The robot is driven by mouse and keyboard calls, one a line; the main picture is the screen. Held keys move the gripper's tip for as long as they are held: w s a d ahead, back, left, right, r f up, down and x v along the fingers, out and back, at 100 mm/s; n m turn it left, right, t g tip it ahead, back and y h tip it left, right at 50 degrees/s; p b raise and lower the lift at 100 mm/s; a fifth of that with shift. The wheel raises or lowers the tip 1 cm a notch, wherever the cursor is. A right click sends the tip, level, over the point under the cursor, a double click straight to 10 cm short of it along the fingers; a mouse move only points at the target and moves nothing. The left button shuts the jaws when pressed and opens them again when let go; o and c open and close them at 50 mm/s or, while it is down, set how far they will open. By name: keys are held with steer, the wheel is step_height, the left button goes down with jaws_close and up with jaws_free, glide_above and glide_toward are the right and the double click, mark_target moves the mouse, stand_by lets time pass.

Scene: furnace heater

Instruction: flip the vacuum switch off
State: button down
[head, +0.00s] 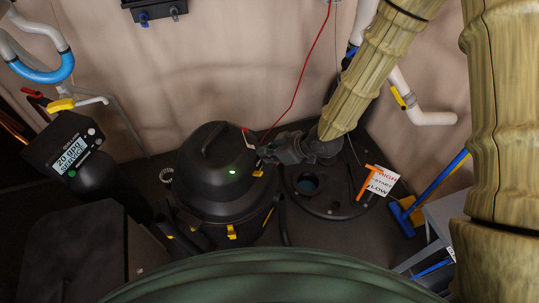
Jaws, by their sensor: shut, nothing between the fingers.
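The black shop vacuum (215,170) stands on the floor at the middle of the head view. A small green light (232,172) glows on its domed lid. A small red and white part (248,135) shows at the lid's upper right edge; I cannot tell whether it is the switch. My gripper (262,157) is shut and empty, close to the right side of the lid. I cannot tell whether it touches the lid. My arm comes in from the upper right and hides part of the area behind the gripper.
Right of the vacuum is a round black unit with an opening (308,183), an orange handle (369,180) and a HIGH/LOW tag (383,181). A red wire (303,75) hangs down behind. A black device with a display (72,152) stands left. Blue-handled tools (430,190) lean at right.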

glide_above(252, 168)
steer(key=d, duration=0.1)
steer(key=f, duration=0.5)
steer(key=shift+s, duration=0.3)
steer(key=shift+s+d+f, duration=0.1)
steer(key=shift+d+f, duration=0.15)
steer(key=shift+f, duration=0.7)
steer(key=shift+s+d+f+p, duration=0.15)
steer(key=shift+d+f, duration=0.1)
steer(key=shift+f, duration=0.2)
steer(key=shift+s+d+f+p, duration=0.1)
steer(key=shift+d+f+p, duration=0.1)
steer(key=shift+f, duration=0.2)
steer(key=shift+s+d+f+y+b, duration=0.1)
steer(key=shift+f+y+b, duration=0.1)
steer(key=shift+y+b, duration=0.15)
